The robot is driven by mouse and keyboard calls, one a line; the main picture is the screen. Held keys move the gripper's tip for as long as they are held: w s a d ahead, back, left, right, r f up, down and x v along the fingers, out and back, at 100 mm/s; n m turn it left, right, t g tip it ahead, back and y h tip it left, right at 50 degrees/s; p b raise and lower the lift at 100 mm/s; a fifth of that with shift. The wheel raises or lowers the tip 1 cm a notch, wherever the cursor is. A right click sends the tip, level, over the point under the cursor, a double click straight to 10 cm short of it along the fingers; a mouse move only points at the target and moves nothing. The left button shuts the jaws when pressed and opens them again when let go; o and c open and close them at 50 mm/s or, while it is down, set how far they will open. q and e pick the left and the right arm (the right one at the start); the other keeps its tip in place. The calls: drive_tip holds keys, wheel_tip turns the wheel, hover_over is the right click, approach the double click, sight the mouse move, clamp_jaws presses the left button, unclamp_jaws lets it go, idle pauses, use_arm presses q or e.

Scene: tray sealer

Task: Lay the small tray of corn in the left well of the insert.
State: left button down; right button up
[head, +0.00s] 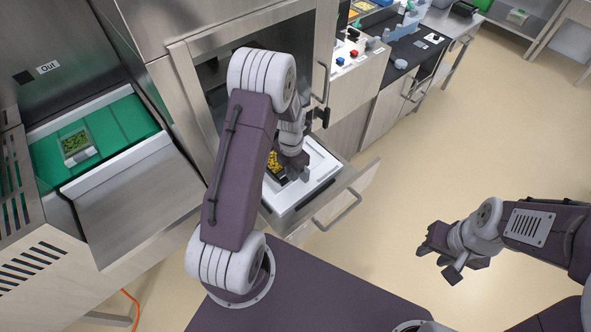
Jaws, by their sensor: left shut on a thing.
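The small tray of corn (273,164) is a dark tray with yellow corn, partly hidden behind my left arm. My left gripper (293,172) is shut on this tray, at or just above the white insert (318,166) in the pulled-out drawer. The arm covers the left part of the insert, so its left well is hidden. I cannot tell whether the tray touches the insert. My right gripper (440,262) is open and empty, over the floor at the right.
The drawer front (345,200) with its handle sticks out from the steel machine. A green conveyor (110,122) at the left carries a sealed tray of green food (77,147). A control panel with buttons (352,55) stands behind the drawer. Floor at the right is clear.

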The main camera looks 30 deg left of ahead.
use_arm(q)
drive_tip(key=shift+d+f+b, duration=0.1)
drive_tip(key=shift+f+b, duration=0.45)
wheel_tip(320, 180, down, 6)
drive_tip(key=b, duration=0.5)
drive_tip(key=shift+f, duration=0.15)
drive_tip(key=shift+p, duration=0.3)
idle(0.4)
drive_tip(key=c, duration=1.3)
unclamp_jaws()
drive_tip(key=shift+c, duration=0.3)
drive_tip(key=shift+c, duration=1.2)
